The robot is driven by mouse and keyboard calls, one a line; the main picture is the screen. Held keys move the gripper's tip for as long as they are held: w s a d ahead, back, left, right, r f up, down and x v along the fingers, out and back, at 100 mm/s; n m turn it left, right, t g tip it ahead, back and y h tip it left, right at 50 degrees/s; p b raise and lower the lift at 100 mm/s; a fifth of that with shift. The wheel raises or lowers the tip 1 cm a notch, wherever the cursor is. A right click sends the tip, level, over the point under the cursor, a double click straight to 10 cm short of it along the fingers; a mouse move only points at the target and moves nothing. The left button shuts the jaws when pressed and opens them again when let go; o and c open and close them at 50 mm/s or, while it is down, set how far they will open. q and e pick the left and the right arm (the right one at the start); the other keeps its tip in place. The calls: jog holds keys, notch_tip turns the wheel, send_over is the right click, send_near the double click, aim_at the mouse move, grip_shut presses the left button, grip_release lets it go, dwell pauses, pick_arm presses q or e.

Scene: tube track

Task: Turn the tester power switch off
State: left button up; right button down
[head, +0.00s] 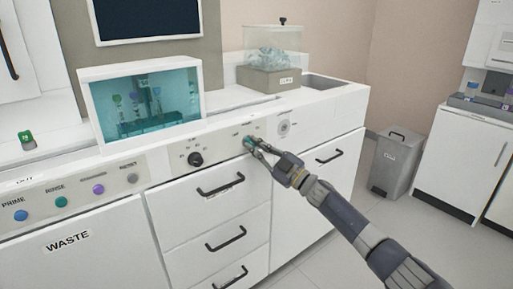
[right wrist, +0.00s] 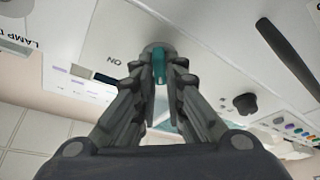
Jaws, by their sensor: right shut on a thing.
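The tester's power switch is a teal knob (right wrist: 158,66) on a round grey base on the white front panel. In the right wrist view the fingers of my right gripper (right wrist: 160,82) stand on both sides of it, with an "ON" label beside it. In the head view my right gripper (head: 254,149) reaches the same panel from the lower right and its fingertips are at the switch, largely covering it. The right gripper is shut on the knob. My left gripper is not in the frames.
A black rotary knob (head: 195,159) sits left on the panel, and a round grey fitting (head: 284,128) sits right. Drawers with black handles (head: 221,185) lie below. A glass-fronted teal chamber (head: 146,102) stands above. A grey bin (head: 397,163) stands on the floor at right.

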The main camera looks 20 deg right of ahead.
jog(key=shift+n+g, duration=0.4)
jog(key=shift+n, duration=0.5)
jog(key=shift+n+y, duration=0.3)
jog(key=c, duration=1.7)
grip_release()
jog(key=shift+o, duration=0.2)
jog(key=shift+s+d, duration=0.1)
jog(key=v, duration=1.1)
jog(key=shift+s+d, duration=0.3)
jog(key=shift+f, duration=0.1)
